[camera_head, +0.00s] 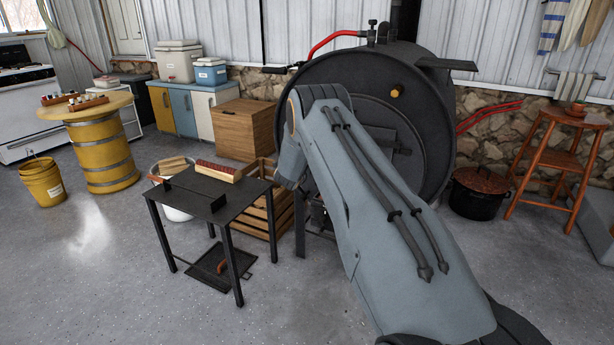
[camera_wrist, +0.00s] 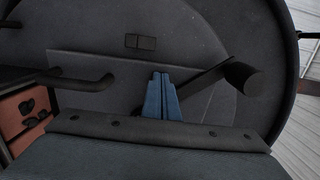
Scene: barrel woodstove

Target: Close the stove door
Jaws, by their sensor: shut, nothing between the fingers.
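The barrel stove (camera_head: 330,75) is a big dark drum lying on its side, its round front facing me. Part of the stove door (camera_head: 403,152) shows as a dark panel right of my arm; the arm hides the rest. In the wrist view, dark metal of the stove front (camera_wrist: 205,30) fills most of the picture. A dark bar handle (camera_wrist: 85,82) is left of my gripper (camera_wrist: 162,76), and a bar with a thick round end (camera_wrist: 238,78) is to its right. My gripper's blue fingers are together and empty, in front of the dark metal. I cannot tell how far the door stands open.
A low black metal table (camera_head: 205,195) with a brush on it stands left of the stove, beside a wooden crate (camera_head: 262,205). A black pot (camera_head: 478,192) and a wooden stool (camera_head: 560,150) stand at right. Open floor (camera_head: 110,270) lies at front left.

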